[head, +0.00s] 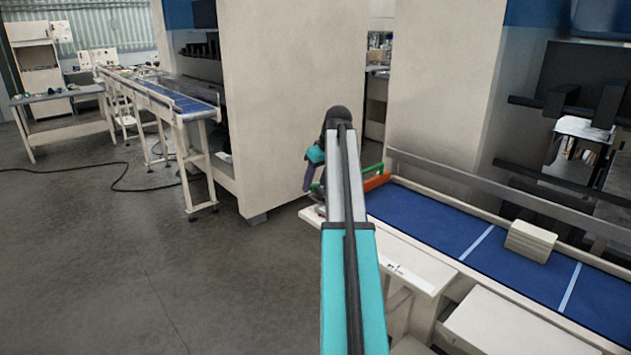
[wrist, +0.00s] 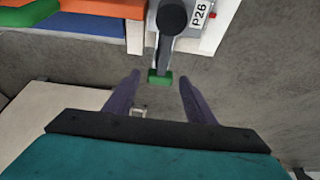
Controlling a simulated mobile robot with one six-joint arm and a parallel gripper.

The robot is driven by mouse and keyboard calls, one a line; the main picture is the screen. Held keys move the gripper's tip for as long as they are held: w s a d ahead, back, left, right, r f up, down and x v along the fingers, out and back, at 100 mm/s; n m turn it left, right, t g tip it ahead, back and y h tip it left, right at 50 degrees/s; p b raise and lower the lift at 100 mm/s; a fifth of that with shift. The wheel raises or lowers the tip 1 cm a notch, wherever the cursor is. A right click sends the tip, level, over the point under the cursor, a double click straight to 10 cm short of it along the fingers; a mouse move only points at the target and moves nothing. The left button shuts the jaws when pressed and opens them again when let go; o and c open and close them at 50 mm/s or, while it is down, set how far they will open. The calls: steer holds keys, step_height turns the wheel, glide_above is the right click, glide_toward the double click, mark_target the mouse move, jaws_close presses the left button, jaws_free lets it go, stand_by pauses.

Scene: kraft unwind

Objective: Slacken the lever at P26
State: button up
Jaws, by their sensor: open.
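In the wrist view a dark lever (wrist: 163,52) with a green tip (wrist: 160,77) hangs down from a round black pivot on a grey mount. A white label reading P26 (wrist: 200,12) is beside the pivot. My gripper (wrist: 158,79) is open, its two purple fingers on either side of the green tip with gaps on both sides. I cannot tell whether the tip is at finger depth. In the head view my gripper (head: 309,176) shows partly behind my arm at the conveyor's end; the lever cannot be made out there.
Orange (wrist: 105,8) and green parts lie left of the lever, with a blue surface below. A red button (wrist: 213,15) is by the label. A blue conveyor (head: 440,226) carrying a beige block (head: 530,240) runs right. Open floor (head: 120,240) lies left.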

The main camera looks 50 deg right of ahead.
jaws_close()
stand_by(0.3)
